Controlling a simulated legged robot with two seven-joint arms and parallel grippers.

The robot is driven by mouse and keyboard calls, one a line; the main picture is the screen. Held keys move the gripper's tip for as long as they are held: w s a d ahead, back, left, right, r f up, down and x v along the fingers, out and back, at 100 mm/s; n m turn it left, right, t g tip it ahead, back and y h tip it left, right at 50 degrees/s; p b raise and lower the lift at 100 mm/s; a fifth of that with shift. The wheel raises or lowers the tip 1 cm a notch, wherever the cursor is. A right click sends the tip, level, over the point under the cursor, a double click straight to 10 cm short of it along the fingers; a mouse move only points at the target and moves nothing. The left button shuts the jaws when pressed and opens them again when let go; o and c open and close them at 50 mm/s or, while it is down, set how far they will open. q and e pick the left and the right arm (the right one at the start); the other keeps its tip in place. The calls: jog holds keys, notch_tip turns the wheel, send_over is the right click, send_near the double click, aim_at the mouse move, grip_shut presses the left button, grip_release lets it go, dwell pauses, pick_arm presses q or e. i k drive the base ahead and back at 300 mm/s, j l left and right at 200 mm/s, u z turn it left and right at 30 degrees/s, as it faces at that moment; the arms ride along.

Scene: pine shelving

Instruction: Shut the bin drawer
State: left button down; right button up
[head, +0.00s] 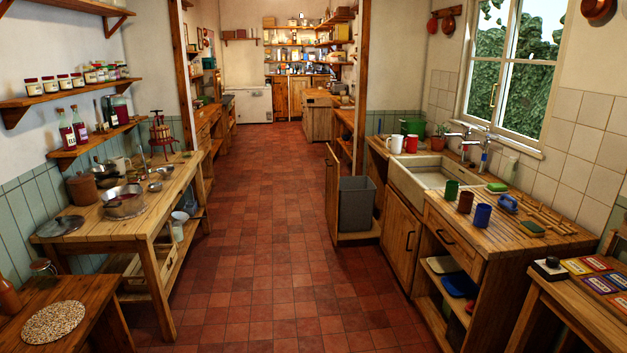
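The bin drawer (331,196) is pulled out from the sink counter on the right, its wooden front standing out over the tiled floor. A grey bin (357,204) sits in it, between the drawer front and the counter. The drawer's low side (357,237) shows beneath the bin. The drawer is some way ahead of me, right of the picture's middle. Neither of my grippers shows in the head view, so I cannot see where they are or how they stand.
A red-tiled floor aisle (262,230) runs clear up the middle. A wooden workbench (150,205) with pots lines the left. The sink counter (480,225) with mugs lines the right. Tables stand close at the lower left (80,310) and lower right (575,310).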

aim_at(350, 201)
jog(key=i, duration=2.5)
jog(key=i+j, duration=0.1)
jog(key=i, duration=2.35)
jog(key=i+j+z, duration=0.1)
jog(key=i+z, duration=0.3)
jog(key=i, duration=0.4)
